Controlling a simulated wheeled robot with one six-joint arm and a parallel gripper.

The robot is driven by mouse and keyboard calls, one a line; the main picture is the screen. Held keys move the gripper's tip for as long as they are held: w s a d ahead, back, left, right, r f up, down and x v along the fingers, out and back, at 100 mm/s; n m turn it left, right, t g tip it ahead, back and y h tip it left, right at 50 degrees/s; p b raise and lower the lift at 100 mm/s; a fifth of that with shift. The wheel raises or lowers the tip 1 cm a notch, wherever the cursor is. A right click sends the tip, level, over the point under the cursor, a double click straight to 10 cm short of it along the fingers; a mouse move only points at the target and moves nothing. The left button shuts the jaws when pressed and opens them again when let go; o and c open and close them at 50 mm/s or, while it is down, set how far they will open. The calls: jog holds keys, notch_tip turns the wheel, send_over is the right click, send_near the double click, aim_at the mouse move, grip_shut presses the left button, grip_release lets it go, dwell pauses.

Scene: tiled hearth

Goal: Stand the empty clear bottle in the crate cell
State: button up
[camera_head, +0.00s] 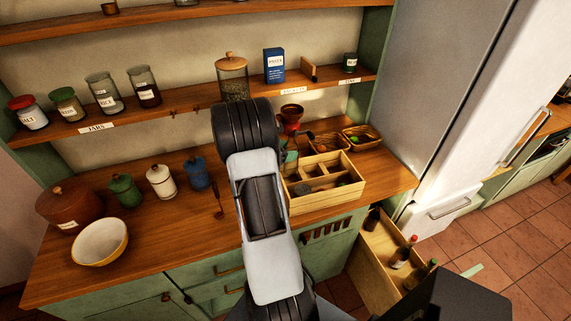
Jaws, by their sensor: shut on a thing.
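The wooden crate (325,198) with divided cells stands on the counter, right of my arm. Dark round things show in some of its cells, and other cells look empty. A clear, greenish bottle (290,158) shows upright at the crate's back left, partly behind my arm. A reddish-brown funnel (292,112) appears just above it; I cannot tell whether they touch. My gripper is hidden behind my arm, so its jaws and anything in them do not show.
Small baskets (361,137) sit behind the crate. Canisters (161,182) and a yellow bowl (99,241) stand on the left counter. A shelf of jars (104,93) runs above. An open drawer (374,268) with bottles juts out at lower right. The front counter, left of my arm, is fairly clear.

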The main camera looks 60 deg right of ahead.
aim_at(285, 165)
jog(key=shift+f+p, duration=0.55)
jog(key=shift+f, duration=2.95)
jog(key=shift+f, duration=0.15)
jog(key=o, duration=1.1)
jog(key=shift+c, duration=0.2)
